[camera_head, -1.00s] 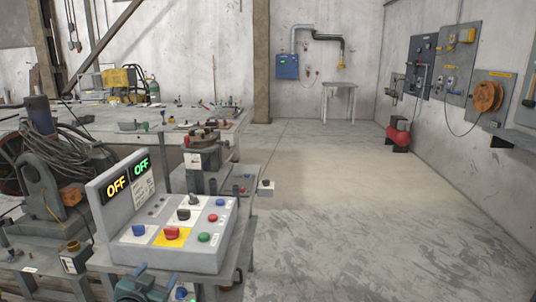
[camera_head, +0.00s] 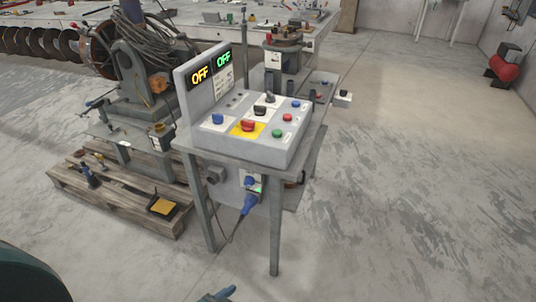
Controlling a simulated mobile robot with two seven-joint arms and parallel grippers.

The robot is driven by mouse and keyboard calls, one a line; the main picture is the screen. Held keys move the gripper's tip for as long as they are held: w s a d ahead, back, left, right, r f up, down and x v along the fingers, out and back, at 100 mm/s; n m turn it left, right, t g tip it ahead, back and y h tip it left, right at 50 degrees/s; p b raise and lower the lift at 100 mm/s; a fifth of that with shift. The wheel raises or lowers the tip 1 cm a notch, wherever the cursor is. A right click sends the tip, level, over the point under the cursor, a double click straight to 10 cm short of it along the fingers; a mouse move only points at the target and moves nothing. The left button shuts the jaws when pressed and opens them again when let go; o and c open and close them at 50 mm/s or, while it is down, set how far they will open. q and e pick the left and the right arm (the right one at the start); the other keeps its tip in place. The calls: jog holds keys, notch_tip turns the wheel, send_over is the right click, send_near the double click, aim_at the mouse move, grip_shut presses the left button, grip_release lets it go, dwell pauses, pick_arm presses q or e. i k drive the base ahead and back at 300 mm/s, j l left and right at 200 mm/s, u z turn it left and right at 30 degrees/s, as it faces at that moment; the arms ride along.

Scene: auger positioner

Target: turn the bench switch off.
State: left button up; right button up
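The grey control box (camera_head: 255,140) stands on a small metal bench (camera_head: 190,150). Below the bench top, a pale unit (camera_head: 250,183) on the front holds blue fittings and a blue plug (camera_head: 249,204). I cannot tell which control is the bench switch. Neither gripper can be made out in the current view.
A wooden pallet (camera_head: 120,200) with machinery and a cable coil stands left of the bench. A large auger (camera_head: 50,43) lies behind. The floor right of the bench is clear.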

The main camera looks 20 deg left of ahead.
aim_at(250, 180)
jog(key=i+u, duration=0.25)
jog(key=i, duration=0.25)
jog(key=i+l+u, duration=0.1)
jog(key=i+u, duration=0.15)
jog(key=i, duration=0.25)
